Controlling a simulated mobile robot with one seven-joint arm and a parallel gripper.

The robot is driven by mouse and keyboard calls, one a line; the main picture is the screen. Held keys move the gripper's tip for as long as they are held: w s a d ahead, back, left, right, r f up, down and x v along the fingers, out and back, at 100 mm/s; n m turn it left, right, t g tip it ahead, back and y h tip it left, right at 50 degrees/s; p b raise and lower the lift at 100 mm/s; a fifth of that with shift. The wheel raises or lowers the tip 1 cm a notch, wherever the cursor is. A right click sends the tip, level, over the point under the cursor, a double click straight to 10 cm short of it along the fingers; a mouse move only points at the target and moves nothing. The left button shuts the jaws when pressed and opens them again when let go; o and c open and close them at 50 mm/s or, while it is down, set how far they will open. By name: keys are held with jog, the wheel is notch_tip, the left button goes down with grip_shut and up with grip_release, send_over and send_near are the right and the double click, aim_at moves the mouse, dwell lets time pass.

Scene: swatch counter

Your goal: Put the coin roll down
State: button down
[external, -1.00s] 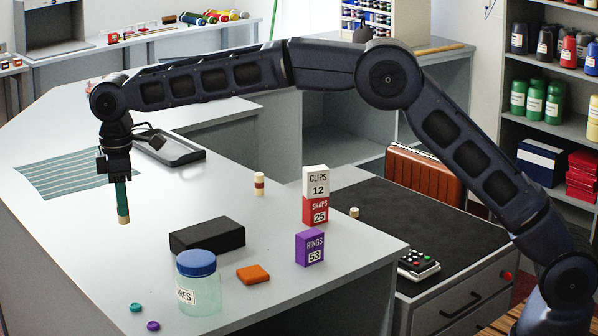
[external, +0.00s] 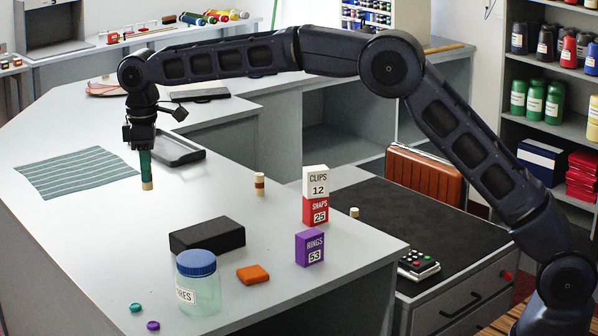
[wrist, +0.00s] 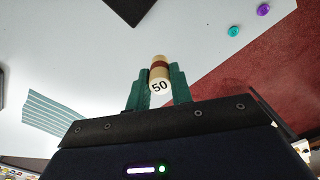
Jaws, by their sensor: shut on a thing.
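My gripper (external: 146,172) is shut on a coin roll (external: 147,185), cream with a brown band, and holds it upright at the left of the white counter. The external view shows only the roll's lower end below the green fingers. In the wrist view the roll (wrist: 160,75) sits between the green fingers of my gripper (wrist: 158,88), its end marked 50. I cannot tell how far the roll is above the counter (external: 90,235). A similar banded roll (external: 259,184) stands on the counter to the right.
A striped cloth (external: 75,173) lies left of my gripper and a dark tray (external: 180,150) behind it. The counter's front left is mostly clear.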

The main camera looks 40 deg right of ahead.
jog(key=w+d+f+m, duration=0.2)
jog(key=w+d, duration=0.3)
jog(key=d, duration=0.7)
jog(key=w+d+f+m, duration=0.15)
jog(key=w+d, duration=0.45)
jog(key=d, duration=0.6)
jog(key=w+d+f+m, duration=0.1)
jog(key=d+f+m, duration=0.2)
jog(key=d, duration=1.7)
jog(key=d+f+m, duration=0.2)
jog(key=d+f, duration=0.1)
jog(key=d, duration=1.7)
jog(key=s+d+f+m, duration=0.2)
jog(key=s+d, duration=0.3)
jog(key=d, duration=0.6)
jog(key=s+d+f+m, duration=0.2)
jog(key=s+d, duration=0.3)
jog(key=d, duration=0.6)
jog(key=s+d+f+m, duration=0.2)
jog(key=s+d, duration=0.4)
jog(key=d, duration=0.5)
jog(key=shift+n, duration=0.25)
notch_tip(320, 180, down, 19)
jog(key=shift+w+f, duration=0.15)
jog(key=shift+f, duration=0.05)
jog(key=shift+f, duration=0.1)
